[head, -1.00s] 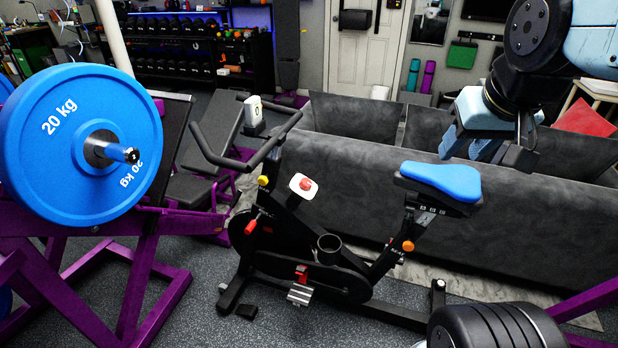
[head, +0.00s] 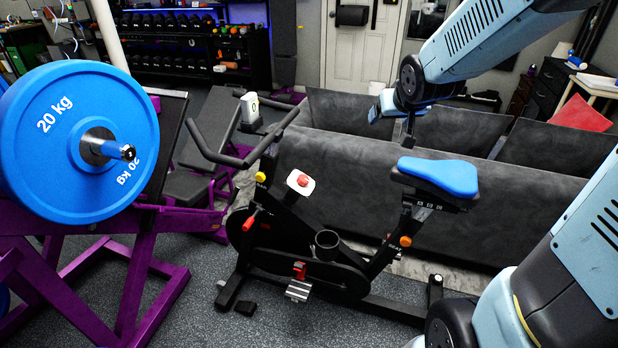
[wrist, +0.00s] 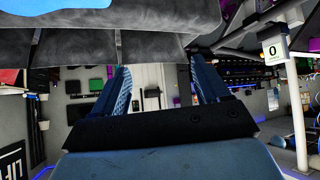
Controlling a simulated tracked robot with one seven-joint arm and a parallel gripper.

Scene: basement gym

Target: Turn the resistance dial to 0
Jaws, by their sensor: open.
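The exercise bike (head: 325,260) stands in the middle of the head view, with a blue seat (head: 440,175). The dial is a red knob (head: 302,180) on a small white plate on the bike's frame, below the handlebars. Its setting is too small to read. My gripper (head: 377,112) is up beyond the seat, over the sofa, well apart from the dial. In the wrist view my gripper (wrist: 161,82) has its two fingers spread, with nothing between them. The seat (wrist: 55,5) shows at the top left there. The dial is not in the wrist view.
A grey sofa (head: 330,195) stands behind the bike. A weight rack with a blue 20 kg plate (head: 75,140) is at left. The space above the dial is clear.

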